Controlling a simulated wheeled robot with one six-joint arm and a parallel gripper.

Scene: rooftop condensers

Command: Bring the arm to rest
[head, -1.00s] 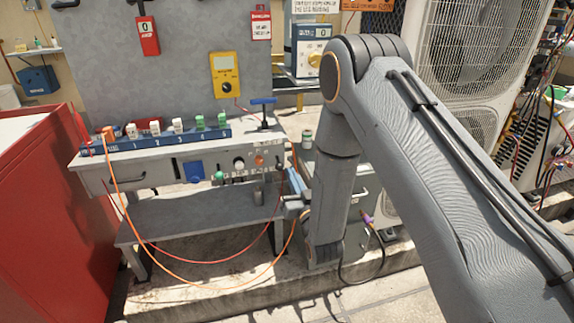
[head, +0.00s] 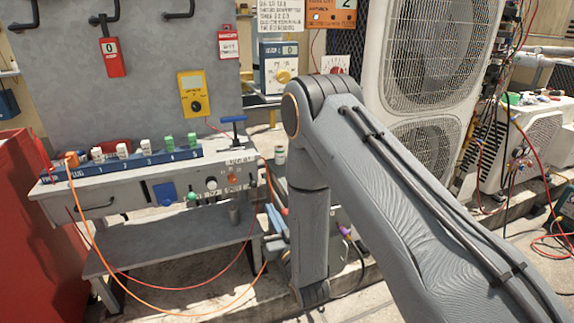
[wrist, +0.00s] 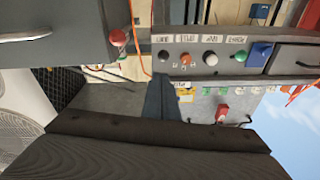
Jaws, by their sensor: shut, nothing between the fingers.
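My arm (head: 400,195) reaches in from the lower right in the head view, bends at a high elbow, and its forearm (head: 307,225) hangs straight down beside the bench. In the wrist view my gripper (wrist: 163,82) is shut and empty, its blue-grey fingers in front of the bench's control panel (wrist: 190,58). I cannot tell whether the fingers touch anything.
The workbench (head: 110,195) stands left of the forearm, with a numbered rail and orange and red cables. A red cabinet (head: 30,220) is at far left. Condenser units (head: 440,60) stand behind the arm at right. Open paving lies at the lower right.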

